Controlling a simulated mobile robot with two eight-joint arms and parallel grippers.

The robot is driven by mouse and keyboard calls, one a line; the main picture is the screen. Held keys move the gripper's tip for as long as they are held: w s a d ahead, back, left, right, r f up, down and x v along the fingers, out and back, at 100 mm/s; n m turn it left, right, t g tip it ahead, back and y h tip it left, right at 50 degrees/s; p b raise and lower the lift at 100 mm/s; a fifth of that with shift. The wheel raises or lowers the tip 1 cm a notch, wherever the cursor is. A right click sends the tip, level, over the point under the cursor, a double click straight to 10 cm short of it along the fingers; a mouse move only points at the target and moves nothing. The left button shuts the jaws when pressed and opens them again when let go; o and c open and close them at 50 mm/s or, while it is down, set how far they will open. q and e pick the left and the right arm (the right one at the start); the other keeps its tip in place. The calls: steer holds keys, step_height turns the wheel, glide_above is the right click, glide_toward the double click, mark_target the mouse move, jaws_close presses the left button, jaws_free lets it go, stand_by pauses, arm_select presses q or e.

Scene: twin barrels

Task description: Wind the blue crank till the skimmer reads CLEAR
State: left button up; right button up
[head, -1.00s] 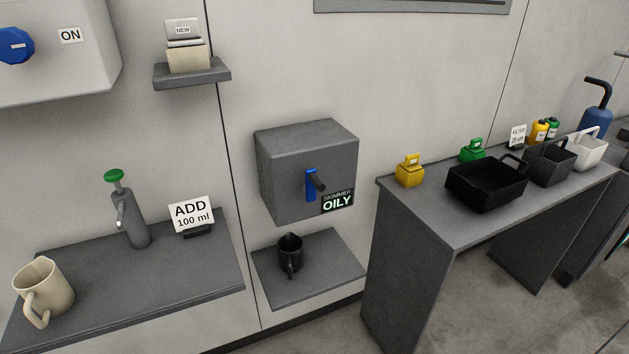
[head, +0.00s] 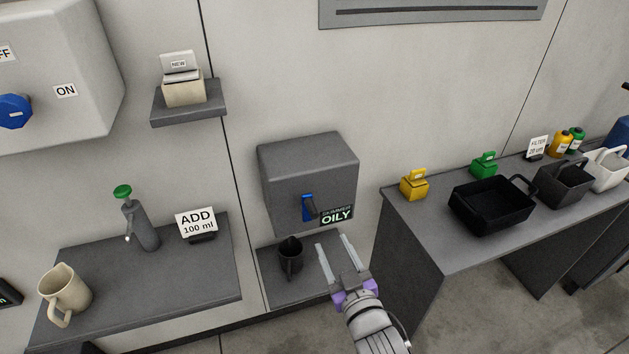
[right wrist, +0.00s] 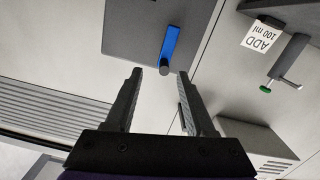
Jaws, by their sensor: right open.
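The skimmer (head: 300,170) is a dark grey box on the wall in the head view. Its blue crank (head: 306,206) has a black knob and sits on the front face. The small display (head: 337,217) beside it reads SKIMMER OILY. My right gripper (head: 336,246) is open and empty, below and right of the crank, apart from it. In the right wrist view the blue crank (right wrist: 170,44) and its dark knob (right wrist: 165,70) lie just beyond and between the open fingertips (right wrist: 160,73). My left gripper is not in view.
A black mug (head: 291,258) stands on the low shelf under the skimmer. A grey bench (head: 460,253) with a black bin (head: 491,222) and yellow and green blocks stands on the right. A shelf with a beige jug (head: 66,287) and an ADD 100 ml sign is on the left.

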mark_target(308, 200)
steer(key=shift+y, duration=0.4)
steer(key=x, duration=0.3)
steer(key=r+x, duration=0.1)
steer(key=x, duration=0.3)
steer(key=a+x, duration=0.1)
steer(key=x, duration=0.3)
steer(key=shift+r, duration=0.4)
steer(key=shift+s, duration=0.1)
jaws_close()
stand_by(0.4)
